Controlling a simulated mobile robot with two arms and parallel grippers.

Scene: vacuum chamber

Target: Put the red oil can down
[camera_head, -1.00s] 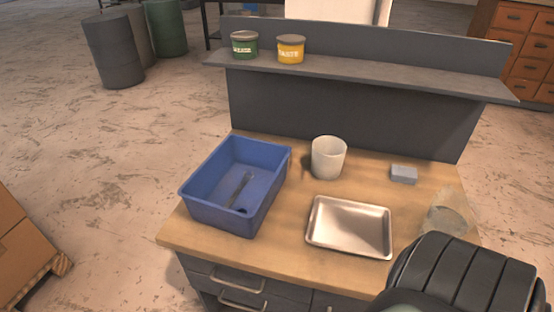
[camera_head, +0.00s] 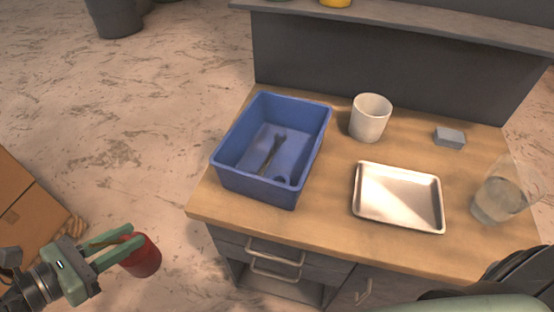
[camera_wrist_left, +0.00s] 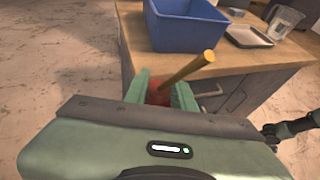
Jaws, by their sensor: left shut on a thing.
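The red oil can (camera_head: 143,257) is held at the lower left, clear of the workbench's left side. My left gripper (camera_head: 126,246) is shut on it. In the left wrist view the red body (camera_wrist_left: 158,93) shows between the green fingers, partly hidden. A brass spout (camera_wrist_left: 190,70) slants up to the right, in front of the blue bin in that picture. The can's underside is not visible. The wooden bench top (camera_head: 325,215) carries several things. My right gripper is not in view.
A blue bin (camera_head: 225,170) with a wrench (camera_head: 271,152) inside stands at the bench's left. A white cup (camera_head: 369,120), metal tray (camera_head: 397,224), grey block (camera_head: 450,138) and clear beaker (camera_head: 497,194) stand further right. Bare wood shows along the front edge.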

